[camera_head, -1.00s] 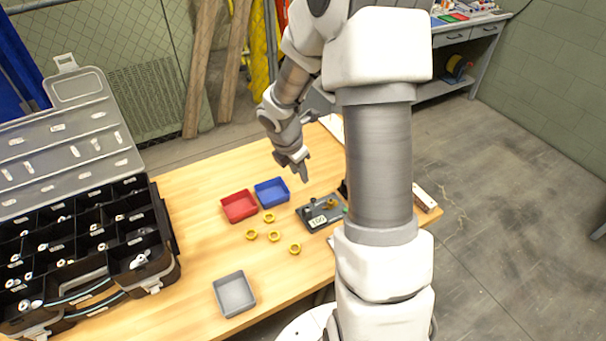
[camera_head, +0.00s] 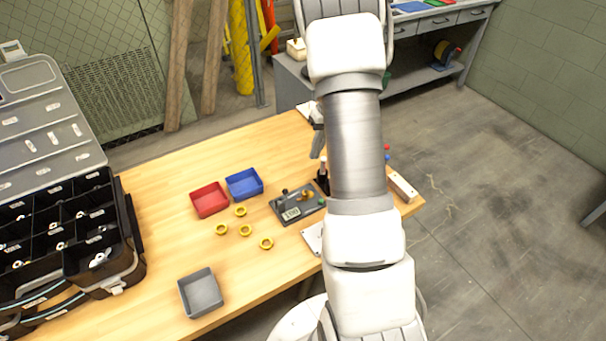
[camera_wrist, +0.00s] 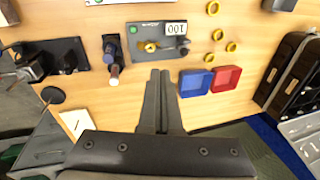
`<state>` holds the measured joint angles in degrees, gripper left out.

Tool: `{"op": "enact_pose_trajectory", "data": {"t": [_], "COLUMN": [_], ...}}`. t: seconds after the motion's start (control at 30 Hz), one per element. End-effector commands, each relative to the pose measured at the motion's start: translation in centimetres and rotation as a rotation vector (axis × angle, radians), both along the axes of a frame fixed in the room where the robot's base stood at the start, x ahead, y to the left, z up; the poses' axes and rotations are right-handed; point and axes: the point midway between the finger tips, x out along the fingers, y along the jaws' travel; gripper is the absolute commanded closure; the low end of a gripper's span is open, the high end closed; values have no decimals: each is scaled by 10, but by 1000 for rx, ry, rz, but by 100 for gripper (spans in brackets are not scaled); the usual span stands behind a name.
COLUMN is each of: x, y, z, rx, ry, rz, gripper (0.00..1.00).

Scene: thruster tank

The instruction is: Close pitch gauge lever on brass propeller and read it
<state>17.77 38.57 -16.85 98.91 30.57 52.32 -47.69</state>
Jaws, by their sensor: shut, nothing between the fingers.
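The pitch gauge (camera_head: 291,206) is a dark grey plate on the wooden table, partly beside my arm in the head view. It also shows in the wrist view (camera_wrist: 140,33), with a white readout (camera_wrist: 176,28) that seems to say 100. The small brass propeller (camera_wrist: 151,47) sits on the plate, and it shows in the head view too (camera_head: 307,195). A dark knob (camera_wrist: 190,46), possibly the lever, stands by the readout; its position is unclear. My gripper (camera_wrist: 160,74) is shut and empty, apart from the gauge. In the head view my arm partly hides it.
A blue tray (camera_head: 244,184), a red tray (camera_head: 209,200) and several brass rings (camera_head: 245,230) lie left of the gauge. A dark holder with upright handles (camera_wrist: 112,60) stands close beside it. A grey tray (camera_head: 201,293) and an open organizer case (camera_head: 128,235) are further left.

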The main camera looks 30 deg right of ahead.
Motion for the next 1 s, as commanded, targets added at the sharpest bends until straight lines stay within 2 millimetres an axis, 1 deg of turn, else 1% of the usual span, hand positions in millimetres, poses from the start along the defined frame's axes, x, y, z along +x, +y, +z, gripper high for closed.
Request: {"op": "enact_pose_trajectory", "data": {"t": [0.17,0.4,0.53,0.6,0.7,0.83,1.0], "x": [1,3,4,7,10,11,12], "y": [6,18,24,36,48,57,60], "z": [-21,-72,-96,-98,-102,-106,-108], "rx": [2,1,0,0,0,-1,-1], "ry": [4,5,5,2,1,1,1], "rz": [-1,0,2,6,4,2,1], "gripper": [100,100,100,100,100,100,100]}}
